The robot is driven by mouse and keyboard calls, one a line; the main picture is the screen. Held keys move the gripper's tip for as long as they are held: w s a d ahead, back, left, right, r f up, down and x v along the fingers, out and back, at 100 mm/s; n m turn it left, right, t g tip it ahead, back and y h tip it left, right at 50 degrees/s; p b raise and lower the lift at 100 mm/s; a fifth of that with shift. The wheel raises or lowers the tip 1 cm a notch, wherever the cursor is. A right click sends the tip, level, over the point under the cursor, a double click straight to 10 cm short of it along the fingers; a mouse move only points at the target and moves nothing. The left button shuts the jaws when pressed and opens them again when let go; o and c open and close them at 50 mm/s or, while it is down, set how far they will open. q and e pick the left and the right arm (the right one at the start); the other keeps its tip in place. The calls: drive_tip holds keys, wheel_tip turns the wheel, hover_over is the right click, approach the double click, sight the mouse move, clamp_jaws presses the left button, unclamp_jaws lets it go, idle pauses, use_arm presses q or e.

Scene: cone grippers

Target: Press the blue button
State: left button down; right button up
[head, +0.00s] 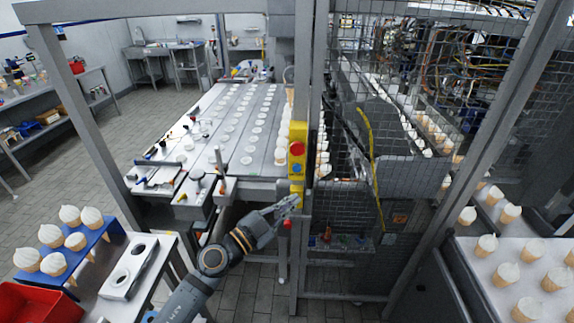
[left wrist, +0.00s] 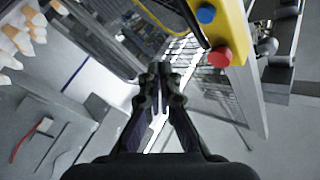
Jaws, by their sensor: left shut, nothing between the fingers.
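The blue button (head: 296,168) sits on a yellow control box (head: 304,166) fixed to a grey post, below a red button (head: 297,149). The blue button also shows at the top of the left wrist view (left wrist: 206,14), with a red button (left wrist: 220,57) nearer the gripper. My left gripper (head: 291,203) is shut and empty. In the head view its tips appear just below the blue button, by the lower yellow part. In the left wrist view the fingertips (left wrist: 160,70) point left of the yellow box, apart from both buttons. My right gripper is not in view.
A wire mesh fence (head: 350,130) stands right of the post. A conveyor table (head: 225,130) with rows of white pieces lies behind. A blue rack (head: 85,250) of cones and a red crate (head: 30,305) are at lower left. More cones stand on a belt at right.

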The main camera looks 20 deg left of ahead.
sight(297, 168)
use_arm(q)
drive_tip(key=shift+s+d+r, duration=0.2)
drive_tip(key=shift+d+r, duration=0.1)
drive_tip(key=shift+r, duration=0.35)
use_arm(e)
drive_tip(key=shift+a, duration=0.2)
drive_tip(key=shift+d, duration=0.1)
use_arm(q)
drive_tip(key=shift+w, duration=0.15)
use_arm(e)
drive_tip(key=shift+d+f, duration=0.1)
use_arm(q)
drive_tip(key=shift+w+a+b, duration=0.4)
drive_tip(key=shift+w+b, duration=0.05)
drive_tip(key=shift+w, duration=0.9)
drive_tip(key=shift+w+a+b, duration=0.45)
drive_tip(key=shift+w+b, duration=0.05)
drive_tip(key=shift+w, duration=0.9)
drive_tip(key=shift+w+a+b, duration=0.4)
drive_tip(key=shift+w+b, duration=0.05)
drive_tip(key=shift+w, duration=0.9)
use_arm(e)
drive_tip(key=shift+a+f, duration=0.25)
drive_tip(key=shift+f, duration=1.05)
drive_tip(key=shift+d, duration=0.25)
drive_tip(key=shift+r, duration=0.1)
